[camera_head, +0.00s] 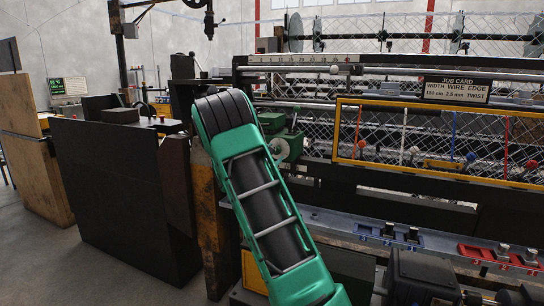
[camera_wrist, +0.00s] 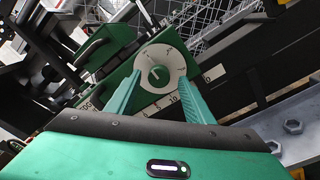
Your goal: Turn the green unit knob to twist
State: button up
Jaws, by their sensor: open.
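The green unit (camera_wrist: 118,62) carries a round pale dial (camera_wrist: 172,56) with a small green knob (camera_wrist: 158,75) at its centre. Marks ring the dial, but they are too small to read surely. My gripper (camera_wrist: 160,80) is open, its two green fingers on either side of the dial's lower part and the knob between their tips. I cannot tell whether either finger touches the knob. In the head view the green unit (camera_head: 291,147) shows just right of my green arm, which hides my gripper.
A job card (camera_head: 456,90) on the machine reads width 180 cm, wire 2.5 mm, edge TWIST. A yellow-framed mesh panel (camera_head: 337,130) stands to the right. A blue block (camera_head: 390,235) and a red block (camera_head: 500,258) sit on the front rail. A dark cabinet (camera_head: 115,190) stands left.

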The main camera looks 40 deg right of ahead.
jog(key=shift+w+d, duration=0.3)
jog(key=shift+d, duration=0.35)
jog(key=shift+c, duration=0.6)
jog(key=c, duration=0.9)
jog(key=shift+a, duration=0.3)
jog(key=shift+d, duration=0.2)
jog(key=shift+c, duration=0.2)
